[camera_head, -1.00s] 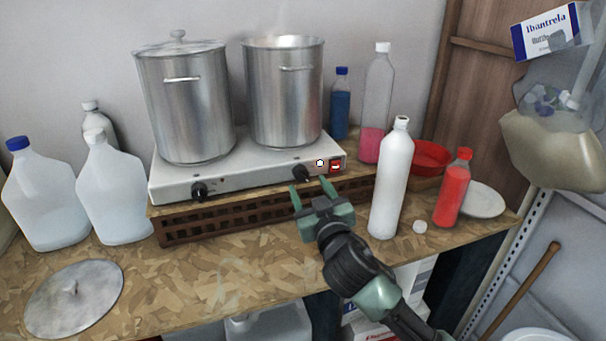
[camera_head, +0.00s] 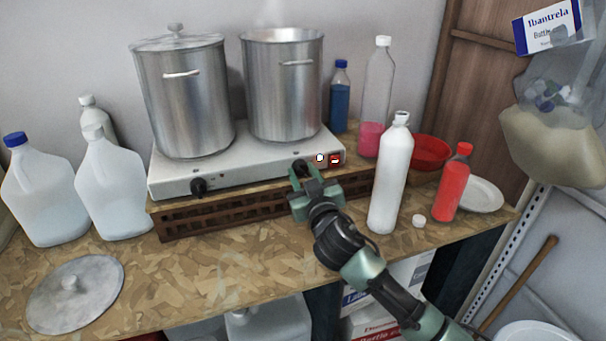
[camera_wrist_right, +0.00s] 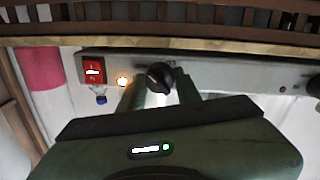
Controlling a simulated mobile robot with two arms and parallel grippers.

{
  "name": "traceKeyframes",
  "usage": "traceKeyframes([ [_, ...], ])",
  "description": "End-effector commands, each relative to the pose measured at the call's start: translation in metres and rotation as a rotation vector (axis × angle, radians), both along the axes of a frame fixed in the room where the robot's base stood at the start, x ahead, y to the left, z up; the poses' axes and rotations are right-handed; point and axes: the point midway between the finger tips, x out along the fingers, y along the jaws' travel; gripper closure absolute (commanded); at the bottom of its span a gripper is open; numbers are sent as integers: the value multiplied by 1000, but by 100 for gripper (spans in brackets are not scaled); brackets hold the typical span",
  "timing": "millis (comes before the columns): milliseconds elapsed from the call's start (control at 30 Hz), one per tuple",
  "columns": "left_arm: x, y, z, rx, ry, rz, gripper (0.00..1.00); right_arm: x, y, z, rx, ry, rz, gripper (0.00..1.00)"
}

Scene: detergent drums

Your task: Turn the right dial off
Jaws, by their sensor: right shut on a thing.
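The right dial (camera_head: 300,165) is a black knob on the front of the white two-burner hot plate (camera_head: 250,172). My right gripper (camera_head: 303,174) is at this dial with its fingers on either side, shut on it. In the right wrist view the dial (camera_wrist_right: 160,77) shows between the two fingers, with a pale mark on its face. A small light (camera_head: 319,157) beside it glows, and a red switch (camera_head: 335,159) is lit. The left dial (camera_head: 199,187) is free. My left gripper is not in view.
Two steel pots (camera_head: 282,95) stand on the hot plate, the right one lidless and steaming. A white bottle (camera_head: 389,180) stands close right of my right arm. A red bottle (camera_head: 452,183) is farther right. A loose lid (camera_head: 95,300) lies front left; the board's front middle is clear.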

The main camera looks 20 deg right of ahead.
Motion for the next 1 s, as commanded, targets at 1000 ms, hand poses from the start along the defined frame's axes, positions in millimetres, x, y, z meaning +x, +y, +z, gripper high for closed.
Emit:
traceKeyframes([
  [1000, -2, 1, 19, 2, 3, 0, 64, 0, 0, 1, -726, -25, 0, 100],
])
